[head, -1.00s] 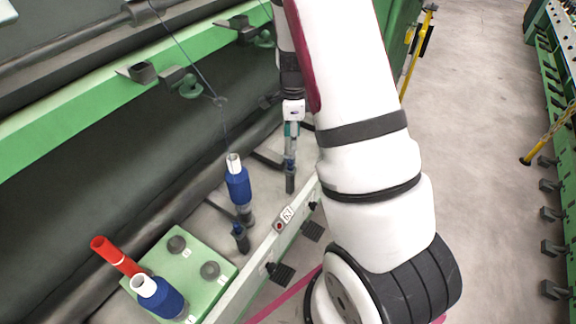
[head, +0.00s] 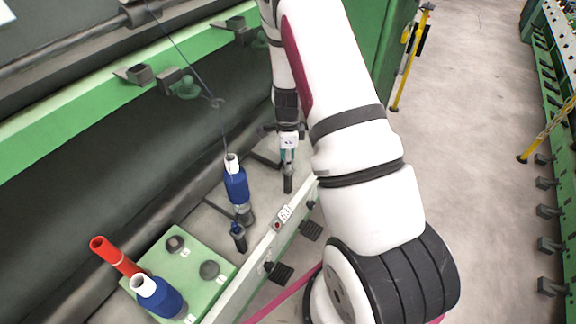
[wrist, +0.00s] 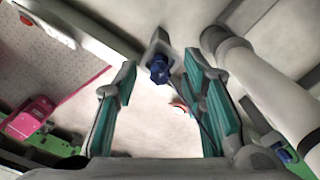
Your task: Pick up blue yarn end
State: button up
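A blue yarn bobbin (head: 236,187) on a white tube stands on a spindle in the row left of my arm. A thin dark yarn (head: 222,125) runs from its top up to a guide on the green rail. My gripper (wrist: 159,72) is open in the wrist view, its teal fingers apart with nothing held. A blue piece on a grey holder (wrist: 158,66) shows between the fingertips. A thin dark strand shows near the right finger, but I cannot tell where it ends. In the head view my gripper (head: 288,163) is right of the bobbin, above a dark spindle.
A green box (head: 205,290) at the lower left carries a second blue bobbin (head: 158,297), a red tube (head: 110,251) and dark pegs. A dark spindle (head: 238,237) with a blue top stands in front of the bobbin. Clear floor (head: 455,120) lies to the right.

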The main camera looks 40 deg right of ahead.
jog(key=shift+c, duration=0.4)
jog(key=c, duration=0.8)
jog(key=shift+r, duration=0.15)
